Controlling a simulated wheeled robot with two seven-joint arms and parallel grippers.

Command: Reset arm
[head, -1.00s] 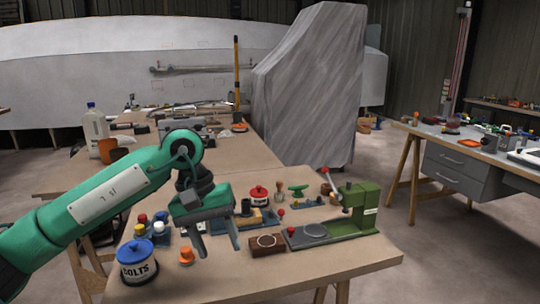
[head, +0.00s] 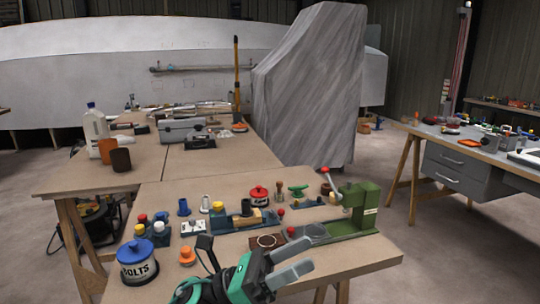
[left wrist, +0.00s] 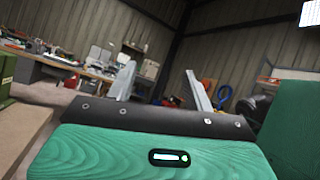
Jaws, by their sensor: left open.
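My left gripper (head: 290,272) is low in the head view, in front of the near edge of the workbench (head: 345,258). Its two grey fingers point right and are spread apart with nothing between them. In the left wrist view the fingers (left wrist: 158,85) also stand apart and empty, with the side bench far beyond. The green arm behind the gripper runs out of the bottom of the head view. My right gripper is not in view.
A bolts tin (head: 138,264), an orange knob-like piece (head: 187,256), a brown block (head: 267,241) and a green press (head: 357,207) stand on the workbench near the gripper. A draped tall shape (head: 308,90) stands behind.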

